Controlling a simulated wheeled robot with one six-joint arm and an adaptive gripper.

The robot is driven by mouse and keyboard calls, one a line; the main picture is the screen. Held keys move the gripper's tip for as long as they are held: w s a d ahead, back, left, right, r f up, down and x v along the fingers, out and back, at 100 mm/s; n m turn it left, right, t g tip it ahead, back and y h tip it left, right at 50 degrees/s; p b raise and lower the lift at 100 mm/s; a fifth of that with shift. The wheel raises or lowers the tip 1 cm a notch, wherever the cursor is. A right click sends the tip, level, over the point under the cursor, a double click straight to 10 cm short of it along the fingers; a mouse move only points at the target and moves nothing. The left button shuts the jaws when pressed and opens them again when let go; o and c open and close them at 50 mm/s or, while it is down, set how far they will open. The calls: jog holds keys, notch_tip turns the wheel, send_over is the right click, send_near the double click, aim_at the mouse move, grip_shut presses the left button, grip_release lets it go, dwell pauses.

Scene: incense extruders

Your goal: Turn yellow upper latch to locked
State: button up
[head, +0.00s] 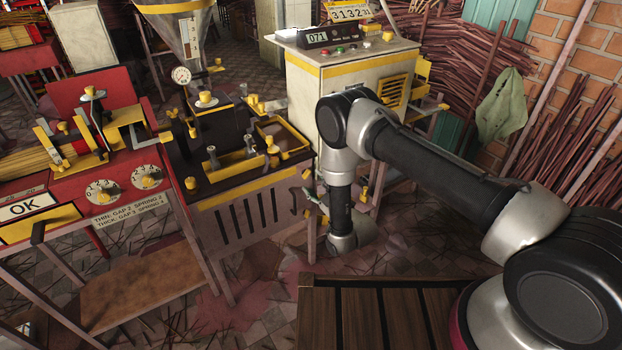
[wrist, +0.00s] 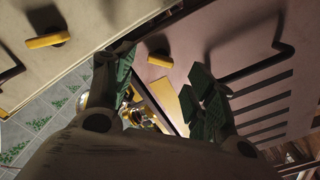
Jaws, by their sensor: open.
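In the wrist view my gripper (wrist: 162,78) is open, its two dark green fingers apart. A yellow latch handle (wrist: 160,60) on a pinkish panel shows between the fingertips; I see no contact. A second yellow latch handle (wrist: 47,41) is on a pale panel at upper left, outside the fingers. In the head view my gripper (head: 314,205) is low beside the right end of the dark press. A small yellow handle (head: 307,173) shows just above it, and another (head: 363,193) is to its right. I cannot tell which is the upper latch.
The press bench (head: 240,215) with a slotted front stands left of my gripper. A pale cabinet (head: 350,65) with a counter display stands behind my arm. A red machine (head: 110,190) with dials is at left. A slatted wooden surface (head: 375,315) is in front.

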aim_at(308, 175)
jog(key=shift+x, duration=2.25)
jog(key=c, duration=1)
